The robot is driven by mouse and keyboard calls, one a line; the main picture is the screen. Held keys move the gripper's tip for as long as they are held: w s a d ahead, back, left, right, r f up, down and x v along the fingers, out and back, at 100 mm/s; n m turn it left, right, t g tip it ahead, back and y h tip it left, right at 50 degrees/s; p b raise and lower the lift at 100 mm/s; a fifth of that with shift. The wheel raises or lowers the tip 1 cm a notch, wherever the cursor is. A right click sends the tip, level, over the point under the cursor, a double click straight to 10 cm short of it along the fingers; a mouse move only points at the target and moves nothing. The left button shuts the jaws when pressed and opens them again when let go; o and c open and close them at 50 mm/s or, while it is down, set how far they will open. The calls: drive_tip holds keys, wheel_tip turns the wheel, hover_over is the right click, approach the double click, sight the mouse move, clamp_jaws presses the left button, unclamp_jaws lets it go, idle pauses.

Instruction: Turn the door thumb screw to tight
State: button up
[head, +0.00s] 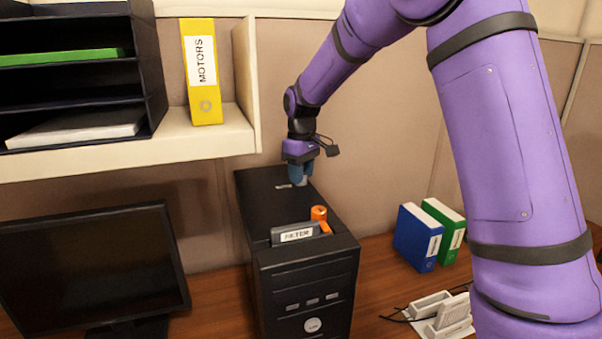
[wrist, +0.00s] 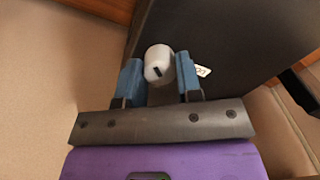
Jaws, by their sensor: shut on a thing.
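My gripper (head: 298,176) points down at the rear of the case top in the head view and is shut on the screw. A small label (wrist: 203,71) is partly hidden behind the right finger. In the head view the fingers cover most of the screw.
A grey filter (head: 292,235) labelled FILTER and an orange part (head: 319,218) are at the case's front top. A monitor (head: 90,268) stands left. A shelf (head: 190,140) with a yellow binder (head: 202,72) hangs above. Blue (head: 417,238) and green (head: 446,229) binders stand right.

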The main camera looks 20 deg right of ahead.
drive_tip(key=m, duration=0.4)
drive_tip(key=shift+m, duration=0.3)
drive_tip(key=m, duration=0.4)
drive_tip(key=shift+m, duration=0.3)
drive_tip(key=o, duration=0.9)
drive_tip(key=shift+o, duration=0.2)
drive_tip(key=shift+r, duration=0.1)
wheel_tip(320, 180, up, 11)
drive_tip(key=shift+d+f, duration=0.15)
drive_tip(key=shift+f, duration=0.05)
